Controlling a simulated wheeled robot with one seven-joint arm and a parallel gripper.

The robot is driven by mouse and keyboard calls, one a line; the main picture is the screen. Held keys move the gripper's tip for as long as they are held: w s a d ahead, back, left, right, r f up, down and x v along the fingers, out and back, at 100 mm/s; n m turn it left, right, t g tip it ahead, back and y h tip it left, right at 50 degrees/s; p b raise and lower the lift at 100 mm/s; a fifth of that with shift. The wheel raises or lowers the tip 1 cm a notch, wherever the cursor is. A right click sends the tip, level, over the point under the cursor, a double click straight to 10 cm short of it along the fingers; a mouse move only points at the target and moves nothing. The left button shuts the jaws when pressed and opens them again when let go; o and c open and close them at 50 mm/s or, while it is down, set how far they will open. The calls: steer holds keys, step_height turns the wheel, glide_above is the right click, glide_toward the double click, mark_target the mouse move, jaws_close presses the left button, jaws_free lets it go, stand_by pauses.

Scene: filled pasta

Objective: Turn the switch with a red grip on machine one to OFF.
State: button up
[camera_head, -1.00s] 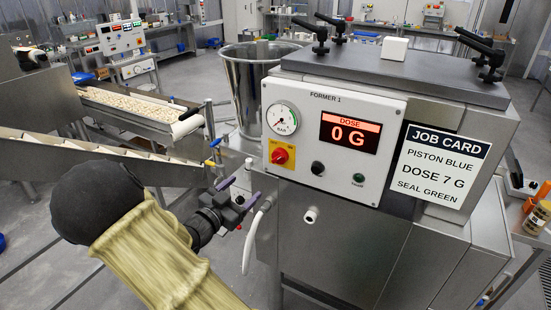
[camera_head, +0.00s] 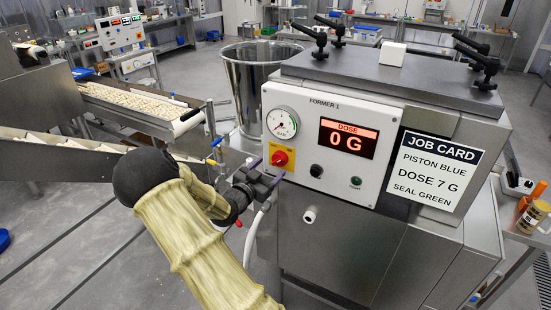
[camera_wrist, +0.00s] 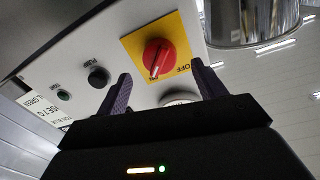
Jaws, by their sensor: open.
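The switch with the red grip (camera_head: 280,158) sits on a yellow plate (camera_head: 291,151) on the front panel of the machine marked FORMER 1. In the wrist view the red grip (camera_wrist: 158,59) lies ahead of my fingers, on the yellow plate with a readable OFF mark at its right. My gripper (camera_head: 268,165) is just left of and below the switch in the head view. It is open, its two fingers (camera_wrist: 160,88) apart with the red grip showing between and beyond them. Contact cannot be told.
The same panel (camera_head: 385,112) carries a dial gauge (camera_head: 282,123), a display reading 0 G (camera_head: 348,138), a black button (camera_head: 316,171) and a green button (camera_head: 355,182). A steel hopper (camera_head: 252,85) stands behind. A white hose (camera_head: 254,238) hangs below my gripper.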

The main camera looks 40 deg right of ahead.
mark_target(276, 162)
steer(key=p+x, duration=0.1)
steer(key=x, duration=0.3)
steer(key=shift+w+d, duration=0.1)
steer(key=shift+d, duration=0.25)
steer(key=c, duration=1)
steer(key=shift+o, duration=0.2)
